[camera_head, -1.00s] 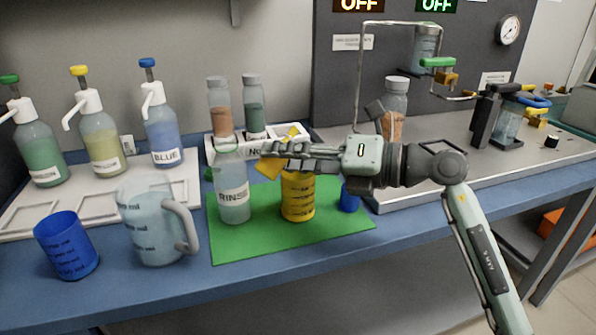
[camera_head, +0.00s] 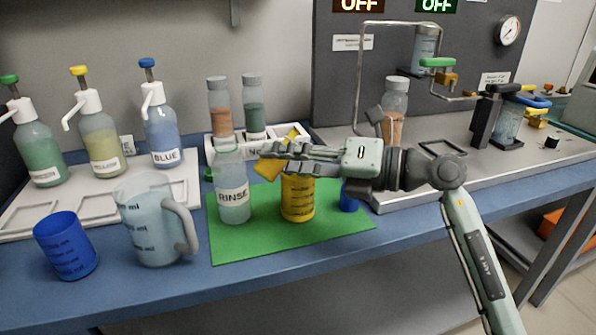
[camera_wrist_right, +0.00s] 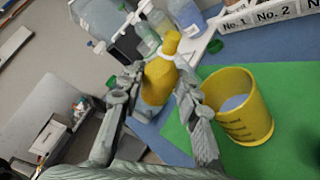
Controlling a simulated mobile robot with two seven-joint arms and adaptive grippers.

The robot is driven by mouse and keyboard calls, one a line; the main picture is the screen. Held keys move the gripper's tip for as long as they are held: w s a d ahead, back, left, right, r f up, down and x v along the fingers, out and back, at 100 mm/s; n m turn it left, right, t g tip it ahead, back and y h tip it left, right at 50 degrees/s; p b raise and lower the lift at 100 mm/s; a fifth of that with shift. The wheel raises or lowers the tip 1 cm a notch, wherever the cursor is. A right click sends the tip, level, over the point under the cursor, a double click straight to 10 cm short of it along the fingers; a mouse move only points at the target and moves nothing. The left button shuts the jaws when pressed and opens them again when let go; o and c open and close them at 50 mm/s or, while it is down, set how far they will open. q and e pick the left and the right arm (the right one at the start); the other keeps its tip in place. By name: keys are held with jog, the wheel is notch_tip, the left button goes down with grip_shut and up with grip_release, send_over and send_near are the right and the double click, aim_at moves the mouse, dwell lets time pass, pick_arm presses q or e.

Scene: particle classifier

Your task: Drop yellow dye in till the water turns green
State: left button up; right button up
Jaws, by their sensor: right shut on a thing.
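My right gripper (camera_head: 268,151) is shut on a small yellow dropper bottle (camera_head: 267,168), with a rounded body and narrow tip. In the right wrist view the bottle (camera_wrist_right: 160,80) sits tilted between the fingers (camera_wrist_right: 158,92). The yellow measuring cup (camera_head: 298,200) stands upright on the green mat, below the gripper. The right wrist view shows pale grey-blue liquid in the cup (camera_wrist_right: 262,125); the gripper hides its opening in the head view. I cannot tell whether any dye is falling. My left gripper is not in view.
The RINSE bottle (camera_head: 233,198) stands left of the cup on the green mat (camera_head: 265,240). A small blue cup (camera_head: 349,198) is at right. The clear jug (camera_head: 150,225) and a blue cup (camera_head: 66,247) stand left. Pump bottles (camera_head: 100,150) line the back left.

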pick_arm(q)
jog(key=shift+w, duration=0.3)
pick_arm(e)
jog(key=shift+r, duration=0.15)
dwell(0.5)
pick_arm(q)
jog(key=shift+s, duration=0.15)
pick_arm(e)
jog(key=shift+m, duration=0.3)
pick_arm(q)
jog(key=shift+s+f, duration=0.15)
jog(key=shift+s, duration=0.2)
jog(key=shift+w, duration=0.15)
pick_arm(e)
jog(key=shift+s+r, duration=0.1)
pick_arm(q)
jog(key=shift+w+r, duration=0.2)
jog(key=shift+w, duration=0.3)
pick_arm(e)
jog(key=shift+a+m+y, duration=0.1)
jog(key=shift+m+y, duration=0.2)
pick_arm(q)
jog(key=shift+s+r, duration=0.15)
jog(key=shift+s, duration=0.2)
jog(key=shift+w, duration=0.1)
